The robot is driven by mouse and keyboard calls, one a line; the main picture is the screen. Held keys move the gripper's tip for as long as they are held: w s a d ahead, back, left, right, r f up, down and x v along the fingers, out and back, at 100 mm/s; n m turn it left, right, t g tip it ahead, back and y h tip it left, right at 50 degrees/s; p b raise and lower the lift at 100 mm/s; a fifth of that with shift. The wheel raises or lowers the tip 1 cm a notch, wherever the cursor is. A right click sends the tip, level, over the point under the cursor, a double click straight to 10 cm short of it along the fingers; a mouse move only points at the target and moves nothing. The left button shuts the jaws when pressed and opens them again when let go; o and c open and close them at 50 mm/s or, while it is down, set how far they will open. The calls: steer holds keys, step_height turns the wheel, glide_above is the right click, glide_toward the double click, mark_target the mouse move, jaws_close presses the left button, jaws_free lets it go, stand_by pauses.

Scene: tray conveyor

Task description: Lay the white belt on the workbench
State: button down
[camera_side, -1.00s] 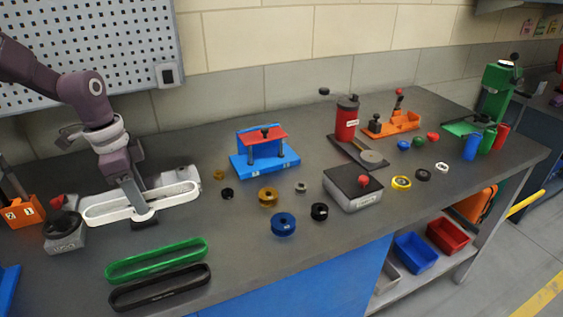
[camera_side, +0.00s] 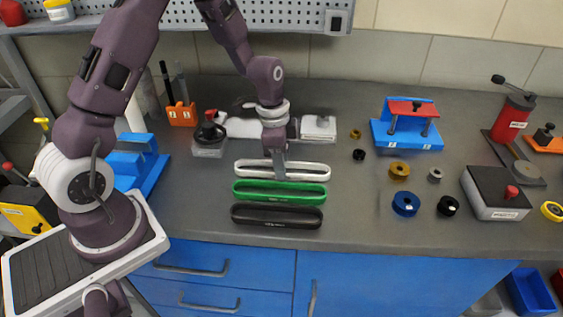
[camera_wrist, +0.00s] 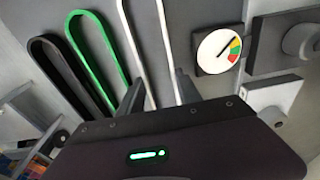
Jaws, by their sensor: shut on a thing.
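The white belt (camera_side: 312,168) is a long flat loop. It is level at bench height beside the green belt (camera_side: 302,191), with the black belt (camera_side: 302,215) in front of that. My gripper (camera_side: 279,172) points down at the middle of the white belt and is shut on it. In the wrist view the white belt (camera_wrist: 127,34) runs up from between my fingers (camera_wrist: 158,92). The green belt (camera_wrist: 98,55) and black belt (camera_wrist: 55,70) lie to its left. I cannot tell whether the white belt touches the workbench (camera_side: 350,220) all along.
Behind the belts are a white device (camera_side: 318,128) and a grey box with a black top and red knob (camera_side: 209,138). A round dial (camera_wrist: 218,49) shows in the wrist view. Several spools, a blue-red fixture (camera_side: 407,126) and a black-topped box (camera_side: 497,192) stand right.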

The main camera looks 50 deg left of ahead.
steer(key=c, duration=1.1)
jaws_free()
steer(key=shift+f, duration=0.1)
step_height(320, 180, up, 12)
steer(key=s+r, duration=0.1)
steer(key=s+d+r+n+t, duration=0.2)
steer(key=s+r+n, duration=0.1)
steer(key=s+r, duration=0.5)
steer(key=s+d+r+n+t, duration=0.1)
steer(key=s+n, duration=0.2)
steer(key=s, duration=0.4)
steer(key=s+d+r+n+t, duration=0.1)
steer(key=s+r+n, duration=0.1)
steer(key=s, duration=0.5)
steer(key=shift+s+d+r+n+t+y, duration=0.2)
steer(key=shift+s+d+n+t+y, duration=0.1)
steer(key=shift+n+t+y, duration=0.15)
